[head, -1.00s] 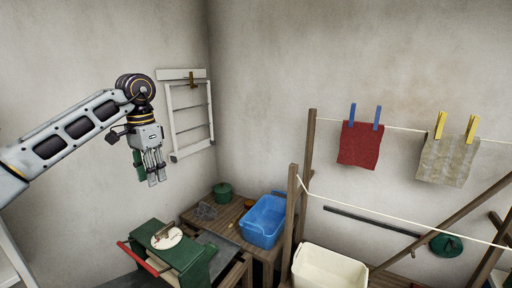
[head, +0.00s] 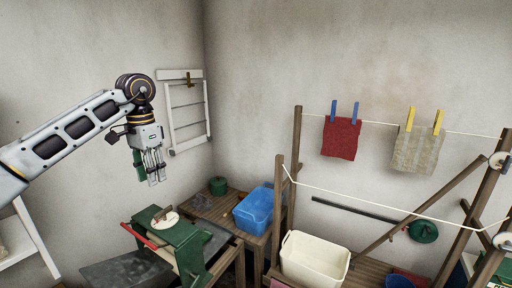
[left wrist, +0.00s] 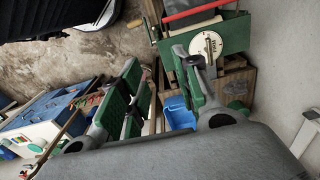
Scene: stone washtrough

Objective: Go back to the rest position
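My left gripper (head: 152,178) hangs fingers down at the end of my raised arm, left of centre in the head view. It is clear of the tables and of the wall. In the left wrist view its two fingers with green pads stand apart (left wrist: 158,62), with nothing held between them. My right gripper is in neither view.
A green wringer-like device (head: 182,240) stands below the gripper. Behind it are a blue tub (head: 255,207) and green pot (head: 218,186). A cream tub (head: 315,258) stands at right under lines with a red cloth (head: 341,137) and beige cloth (head: 412,152). A frame (head: 188,110) hangs on the wall.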

